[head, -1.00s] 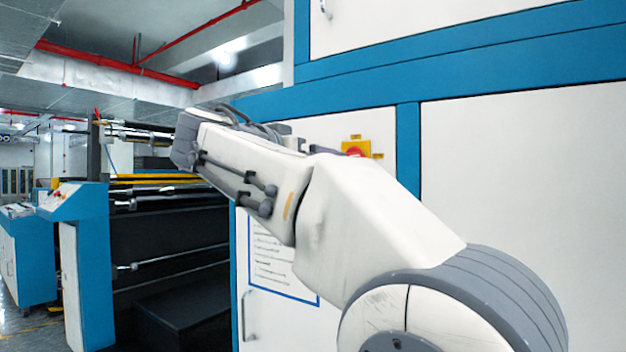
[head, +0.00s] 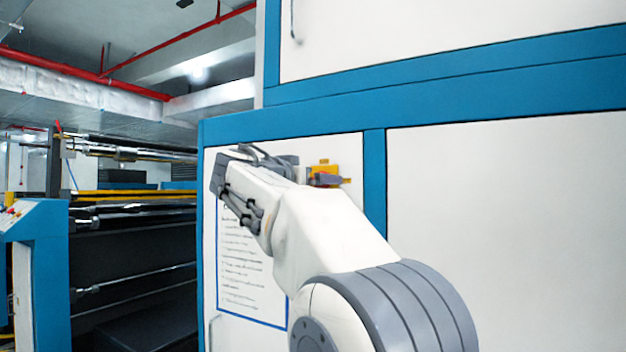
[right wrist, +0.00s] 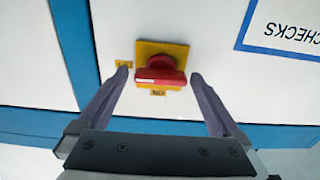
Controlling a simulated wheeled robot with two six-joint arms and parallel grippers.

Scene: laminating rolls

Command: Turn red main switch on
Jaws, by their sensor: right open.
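The red main switch (right wrist: 160,75) is a red knob with a bar-shaped handle on a yellow plate (right wrist: 176,50) on the white cabinet front. In the right wrist view the bar lies roughly level across the picture. My right gripper (right wrist: 161,76) is open, with one fingertip on each side of the red knob; I cannot tell whether they touch it. In the head view the yellow plate (head: 325,167) shows just beyond my right arm, with a grey part in front of it and the red knob hidden. My left gripper is not in view.
A blue-framed printed sheet (head: 250,268) is on the cabinet door (head: 212,240) below and left of the switch. A cabinet handle (head: 213,330) is near the bottom. A machine with dark rollers (head: 130,250) stands at the left.

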